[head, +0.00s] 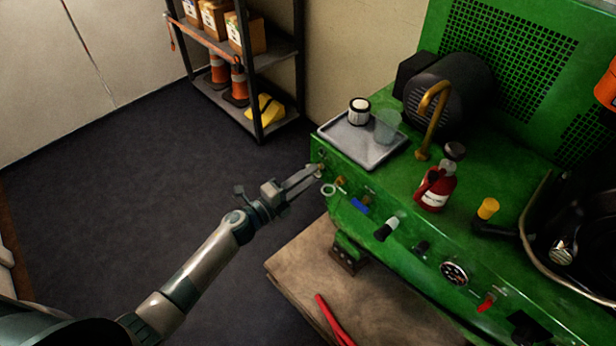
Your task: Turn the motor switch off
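The green machine (400,190) has a front panel with several controls, and no label on it is readable, so I cannot tell for certain which one is the motor switch. A red toggle (486,302) sits low on the panel at the right. A small light-coloured control at the panel's left end is partly covered by my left gripper (317,174). That gripper points right, its fingertips at or very near this control. Its fingers lie close together, and I cannot tell whether they are shut or touching it. My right gripper is not in view.
A ring-shaped part (328,190), a blue control (360,206), a black-and-white knob (386,228) and a gauge (454,272) line the panel. A grey tray (345,146) and a red bottle (436,190) stand on top. A shelf (277,56) stands behind. Dark floor is clear at left.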

